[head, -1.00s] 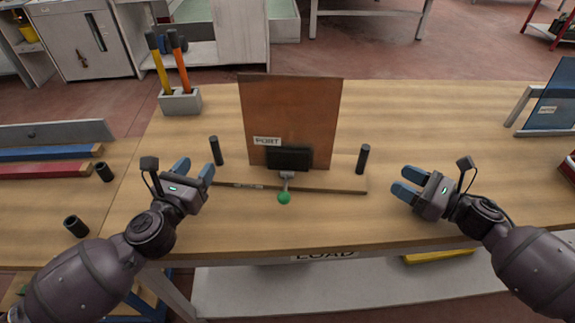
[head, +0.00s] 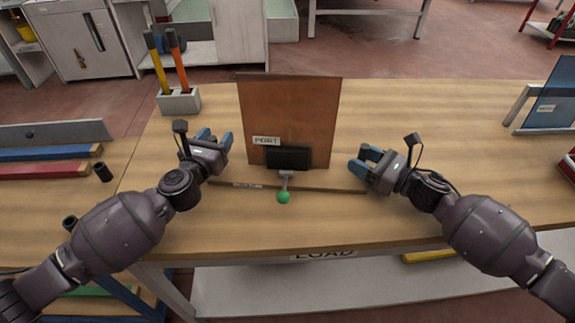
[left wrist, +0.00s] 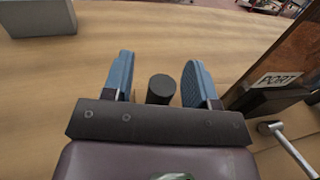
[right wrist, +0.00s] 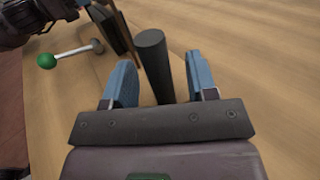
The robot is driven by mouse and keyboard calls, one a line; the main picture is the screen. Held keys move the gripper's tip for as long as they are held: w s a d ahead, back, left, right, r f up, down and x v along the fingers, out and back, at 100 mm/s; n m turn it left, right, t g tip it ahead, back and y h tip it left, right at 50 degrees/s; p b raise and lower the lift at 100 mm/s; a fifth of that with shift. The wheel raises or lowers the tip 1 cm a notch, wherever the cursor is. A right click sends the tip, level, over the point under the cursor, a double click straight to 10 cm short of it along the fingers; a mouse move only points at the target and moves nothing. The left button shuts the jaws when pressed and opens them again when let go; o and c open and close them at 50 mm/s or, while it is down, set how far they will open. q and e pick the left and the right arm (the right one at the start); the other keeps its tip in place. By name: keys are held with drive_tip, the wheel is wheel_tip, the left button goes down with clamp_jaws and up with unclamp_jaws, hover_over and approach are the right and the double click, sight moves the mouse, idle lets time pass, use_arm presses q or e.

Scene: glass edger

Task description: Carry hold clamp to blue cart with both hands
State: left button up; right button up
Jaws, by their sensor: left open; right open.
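The hold clamp has a black jaw block (head: 288,157) and a lever with a green knob (head: 283,197), on a thin wooden base board. A brown panel (head: 290,115) labelled PORT stands upright at the jaw. My left gripper (head: 214,137) is open, with the left black post (left wrist: 160,88) between its fingers in the left wrist view. My right gripper (head: 364,160) is open, with the right black post (right wrist: 153,65) between its fingers in the right wrist view. Both posts are hidden in the head view. I cannot make out a blue cart for certain.
A grey holder (head: 180,101) with yellow and orange tools stands at the back left. Blue and red bars (head: 45,153) and black cylinders (head: 103,172) lie at left. A blue panel (head: 553,105) stands in a rack at right.

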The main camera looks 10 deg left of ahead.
use_arm(q)
drive_tip(key=shift+w, duration=0.15)
use_arm(e)
drive_tip(key=shift+a, duration=0.15)
use_arm(q)
clamp_jaws()
use_arm(e)
clamp_jaws()
use_arm(q)
drive_tip(key=shift+r, duration=0.1)
use_arm(e)
drive_tip(key=shift+r, duration=0.1)
